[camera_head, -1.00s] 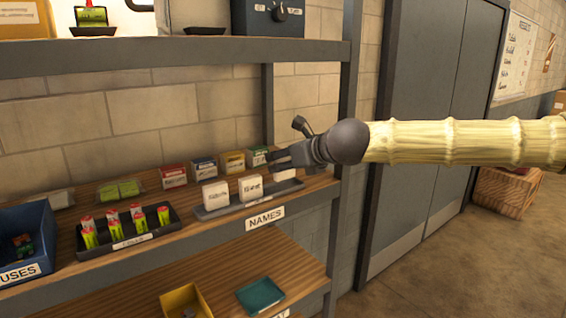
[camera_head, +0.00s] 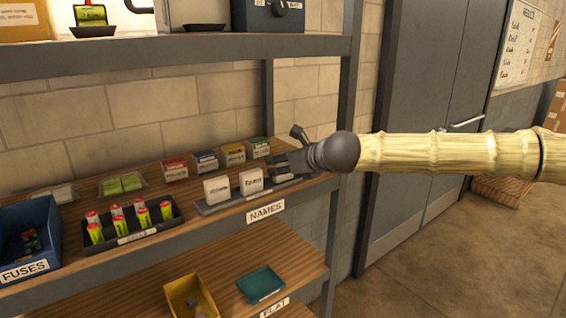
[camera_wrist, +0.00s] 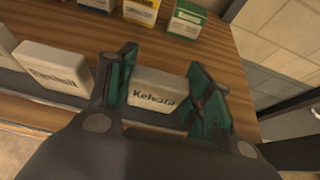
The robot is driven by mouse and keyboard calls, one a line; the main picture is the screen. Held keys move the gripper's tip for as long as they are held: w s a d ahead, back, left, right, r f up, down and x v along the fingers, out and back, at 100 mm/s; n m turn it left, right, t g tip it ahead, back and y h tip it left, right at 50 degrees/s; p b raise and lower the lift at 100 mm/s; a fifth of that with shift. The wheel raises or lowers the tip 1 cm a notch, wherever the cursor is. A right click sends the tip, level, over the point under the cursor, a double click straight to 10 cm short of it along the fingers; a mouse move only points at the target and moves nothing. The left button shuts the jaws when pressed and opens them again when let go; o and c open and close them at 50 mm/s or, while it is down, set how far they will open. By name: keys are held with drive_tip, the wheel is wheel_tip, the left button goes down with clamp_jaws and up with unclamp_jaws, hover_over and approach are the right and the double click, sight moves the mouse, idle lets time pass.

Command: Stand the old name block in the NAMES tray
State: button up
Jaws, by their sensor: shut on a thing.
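My gripper (camera_head: 284,168) reaches in from the right at the right end of the NAMES tray (camera_head: 205,209). In the wrist view its fingers (camera_wrist: 160,80) are closed on both sides of a white name block (camera_wrist: 158,88) with dark lettering like "Kelvar". The block looks upright over the dark tray strip; I cannot tell whether its base touches the tray. A second white block (camera_wrist: 53,70) stands left of it in the wrist view. In the head view two white blocks, a left one (camera_head: 217,189) and a middle one (camera_head: 251,181), stand in the tray; my fingers mostly hide the held block.
Several small coloured boxes (camera_head: 205,162) stand close behind the tray. A dark tray of yellow-green cylinders (camera_head: 150,234) and a blue FUSES bin (camera_head: 30,240) are to the left. A shelf post (camera_head: 340,150) rises just right, behind my gripper. The upper shelf (camera_head: 180,52) is overhead.

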drive_tip(key=shift+f, duration=0.15)
drive_tip(key=o, duration=1)
drive_tip(key=shift+r, duration=0.2)
drive_tip(key=b+v, duration=0.3)
drive_tip(key=v, duration=0.9)
